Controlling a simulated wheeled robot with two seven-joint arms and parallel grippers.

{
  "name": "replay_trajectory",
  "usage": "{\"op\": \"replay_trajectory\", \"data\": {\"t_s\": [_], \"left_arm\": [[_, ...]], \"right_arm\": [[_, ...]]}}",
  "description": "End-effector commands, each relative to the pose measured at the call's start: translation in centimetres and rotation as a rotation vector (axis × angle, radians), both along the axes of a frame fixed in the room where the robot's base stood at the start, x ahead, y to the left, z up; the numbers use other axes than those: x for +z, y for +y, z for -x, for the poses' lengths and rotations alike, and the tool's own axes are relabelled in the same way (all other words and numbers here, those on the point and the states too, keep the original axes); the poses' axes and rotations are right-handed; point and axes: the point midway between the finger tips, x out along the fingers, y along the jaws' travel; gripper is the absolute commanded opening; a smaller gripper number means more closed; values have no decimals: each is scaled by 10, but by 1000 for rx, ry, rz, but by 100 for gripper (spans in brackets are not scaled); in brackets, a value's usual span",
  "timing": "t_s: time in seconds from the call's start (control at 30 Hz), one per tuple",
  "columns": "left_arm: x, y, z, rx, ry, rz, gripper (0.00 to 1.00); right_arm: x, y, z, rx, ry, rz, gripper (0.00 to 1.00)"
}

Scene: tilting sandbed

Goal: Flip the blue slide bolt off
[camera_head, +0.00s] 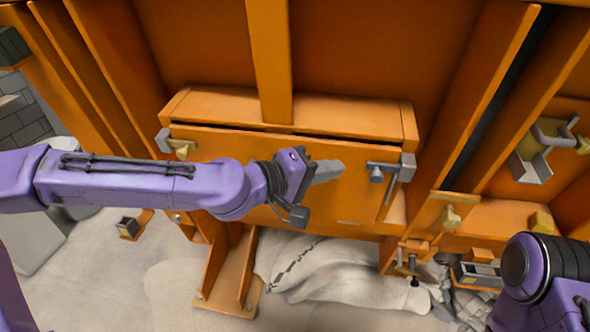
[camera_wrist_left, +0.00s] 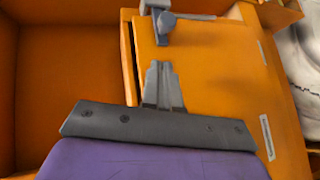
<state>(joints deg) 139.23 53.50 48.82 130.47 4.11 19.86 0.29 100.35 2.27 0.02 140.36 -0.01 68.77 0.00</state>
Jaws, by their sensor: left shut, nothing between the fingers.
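The slide bolt (camera_head: 390,166) is a grey metal fitting with a blue-grey knob at the upper right of the orange hatch panel (camera_head: 270,165). In the left wrist view the bolt (camera_wrist_left: 163,22) shows at the top, just beyond my fingertips. My left gripper (camera_head: 338,168) is shut and empty in front of the panel, its fingers pointing right toward the bolt's knob. A short gap shows between fingertips and knob. In the left wrist view the closed fingers (camera_wrist_left: 160,72) lie over the panel, apart from the bolt. My right gripper is out of view.
A second latch with a yellowish knob (camera_head: 182,148) sits at the panel's upper left. Other brackets and a grey handle (camera_head: 553,132) are on the right. A whitish sack-like heap (camera_head: 330,275) lies below. My right arm (camera_head: 545,270) fills the lower right corner.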

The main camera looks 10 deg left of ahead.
Motion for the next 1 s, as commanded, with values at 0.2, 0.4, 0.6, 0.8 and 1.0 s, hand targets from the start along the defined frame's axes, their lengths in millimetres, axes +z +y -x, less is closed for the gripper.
{"op": "replay_trajectory", "data": {"t_s": [0.2,0.4,0.6,0.8,1.0], "left_arm": [[13,35,34,0,-4,3,0],[15,52,50,0,-1,-1,0],[14,56,54,-1,1,1,0],[13,55,54,-1,1,1,0],[11,55,53,1,6,-3,0]], "right_arm": [[6,0,1,-1,2,0,77],[14,0,1,0,1,0,77],[15,0,1,0,1,0,77],[15,0,1,0,1,0,77],[15,0,1,0,1,0,77]]}}
